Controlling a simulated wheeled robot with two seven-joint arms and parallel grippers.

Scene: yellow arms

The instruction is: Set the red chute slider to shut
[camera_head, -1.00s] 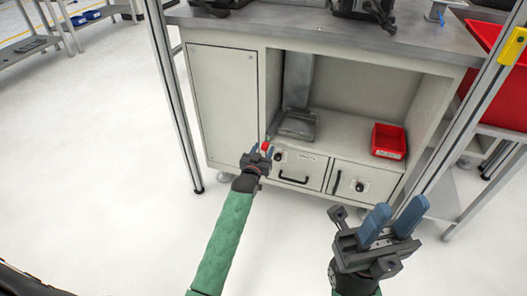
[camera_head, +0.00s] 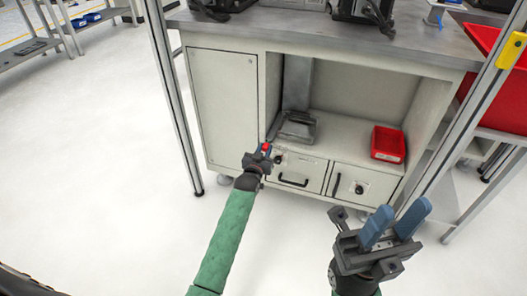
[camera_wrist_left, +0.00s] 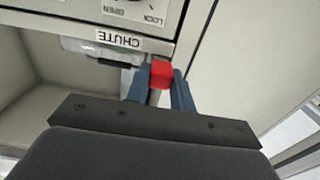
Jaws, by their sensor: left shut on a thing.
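The red chute slider knob (camera_head: 266,147) is at the left edge of the cabinet's open bay, beside the left drawer. It also shows as a red block in the left wrist view (camera_wrist_left: 161,73), next to an upside-down CHUTE label (camera_wrist_left: 119,38). My left gripper (camera_head: 264,153) is shut on this knob, its blue fingers (camera_wrist_left: 161,88) on either side of it. The fingers and wrist hide the slider's track. My right gripper (camera_head: 394,220) is open and empty, in front of the cabinet at lower right.
The grey cabinet (camera_head: 224,100) has two drawers with black handles and knobs. A dial marked OPEN and LOCK (camera_wrist_left: 135,6) is near the slider. A red bin (camera_head: 388,144) sits in the bay at right. A metal post (camera_head: 172,100) stands at left. The floor in front is clear.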

